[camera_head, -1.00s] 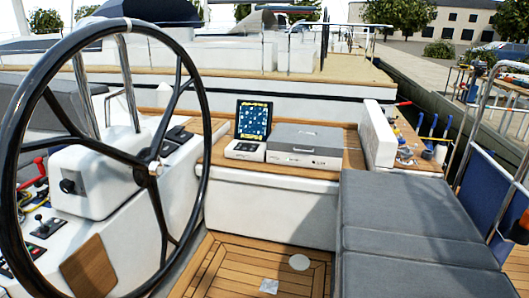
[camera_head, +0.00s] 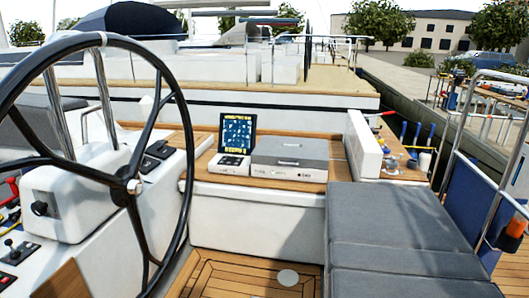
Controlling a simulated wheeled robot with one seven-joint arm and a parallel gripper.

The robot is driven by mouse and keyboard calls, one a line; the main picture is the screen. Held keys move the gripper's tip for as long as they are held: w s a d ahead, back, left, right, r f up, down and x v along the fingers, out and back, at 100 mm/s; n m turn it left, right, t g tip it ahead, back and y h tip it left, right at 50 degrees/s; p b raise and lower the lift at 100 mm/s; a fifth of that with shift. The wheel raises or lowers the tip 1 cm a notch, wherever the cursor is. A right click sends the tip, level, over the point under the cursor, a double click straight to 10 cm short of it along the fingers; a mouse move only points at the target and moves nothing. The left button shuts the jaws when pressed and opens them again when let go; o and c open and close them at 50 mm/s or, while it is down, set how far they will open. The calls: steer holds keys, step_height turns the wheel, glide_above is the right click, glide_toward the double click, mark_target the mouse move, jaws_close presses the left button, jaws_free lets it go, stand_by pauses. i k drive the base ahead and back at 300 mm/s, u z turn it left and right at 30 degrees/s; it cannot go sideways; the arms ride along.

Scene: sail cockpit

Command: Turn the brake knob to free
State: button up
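A black round knob (camera_head: 40,208) sticks out of the face of the white pedestal box (camera_head: 75,200) at the left, behind the steering wheel (camera_head: 180,100). A small fitting sits at the wheel's hub (camera_head: 134,187). No label shows on either one, so I cannot tell for sure which is the brake knob or how it is set. The wheel is large and black, with thin dark spokes, and its rim and spokes cross in front of the pedestal. My gripper is not in view.
A lever panel (camera_head: 16,249) lies low at the left. A lit display (camera_head: 237,133) and a grey-lidded box (camera_head: 290,152) stand on the wooden ledge. A grey cushioned bench (camera_head: 390,225) fills the right. Some bare teak floor (camera_head: 235,278) shows between wheel and bench.

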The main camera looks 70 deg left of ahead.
mark_target(39, 207)
steer(key=z, duration=0.6)
steer(key=i, duration=0.65)
steer(key=u, duration=4.35)
steer(key=i, duration=0.5)
steer(key=u, duration=0.05)
steer(key=k, duration=0.5)
steer(key=u, duration=0.65)
steer(key=i, duration=0.75)
steer(key=u, duration=0.65)
